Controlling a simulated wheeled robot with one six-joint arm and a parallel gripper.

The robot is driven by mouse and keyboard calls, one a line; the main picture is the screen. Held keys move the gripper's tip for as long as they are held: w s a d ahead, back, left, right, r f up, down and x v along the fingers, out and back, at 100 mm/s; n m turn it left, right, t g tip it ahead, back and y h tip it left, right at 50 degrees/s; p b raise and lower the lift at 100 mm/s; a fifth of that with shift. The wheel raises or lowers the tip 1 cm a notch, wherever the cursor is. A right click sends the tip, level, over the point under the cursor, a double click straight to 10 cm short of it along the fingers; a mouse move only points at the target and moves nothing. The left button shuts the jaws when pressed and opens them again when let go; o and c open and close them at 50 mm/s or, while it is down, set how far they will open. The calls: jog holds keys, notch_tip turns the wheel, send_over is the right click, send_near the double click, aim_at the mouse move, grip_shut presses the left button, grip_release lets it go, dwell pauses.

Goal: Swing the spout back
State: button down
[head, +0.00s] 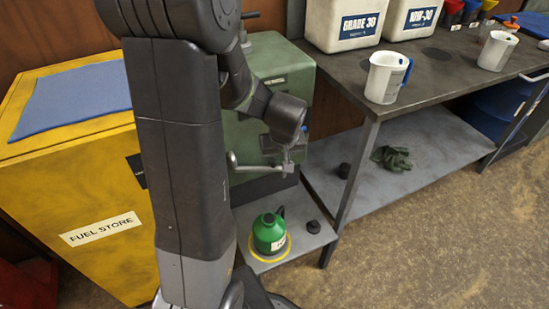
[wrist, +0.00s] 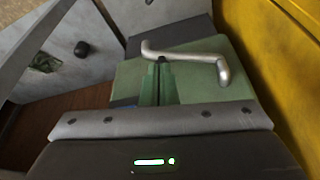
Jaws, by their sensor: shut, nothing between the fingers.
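The spout (head: 250,168) is a bent, pale metal pipe on the front of the green cabinet (head: 268,65). In the head view its rounded end is at left and the pipe runs right to beneath my gripper (head: 287,160). In the wrist view the spout (wrist: 190,53) lies across the green cabinet, its thick end at right. My gripper (wrist: 161,62) is shut and empty, its fingertips beside the spout's thinner left part. I cannot tell whether they touch it. A green can (head: 269,232) stands upright inside a yellow ring on the low grey plate, below the spout.
A yellow fuel store (head: 85,195) stands at left. A workbench (head: 440,62) at right carries white jugs (head: 384,78) and big white containers. A black cap (head: 313,227) lies beside the can. Dark gloves (head: 392,158) lie on the lower shelf. The floor in front is clear.

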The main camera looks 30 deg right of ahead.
aim_at(275, 165)
jog(key=w+d+f+b, duration=0.1)
jog(key=w+d+f, duration=0.1)
jog(key=w+f, duration=0.4)
jog(key=shift+s+x, duration=0.25)
jog(key=shift+x, duration=1.6)
jog(key=shift+f, duration=0.15)
jog(key=shift+w+d+f+n+b, duration=0.2)
jog(key=shift+w+d+n+b, duration=0.25)
jog(key=shift+b, duration=0.7)
jog(key=w+d+n+b, duration=0.1)
jog(key=w+d+n+y+b, duration=0.1)
jog(key=w, duration=0.1)
jog(key=shift+w+r+n+b, duration=0.1)
jog(key=shift+w+n+b, duration=0.05)
jog(key=shift+n+b, duration=0.25)
jog(key=shift+w+d+r, duration=0.2)
jog(key=shift+w+d, duration=0.05)
jog(key=shift+w, duration=0.25)
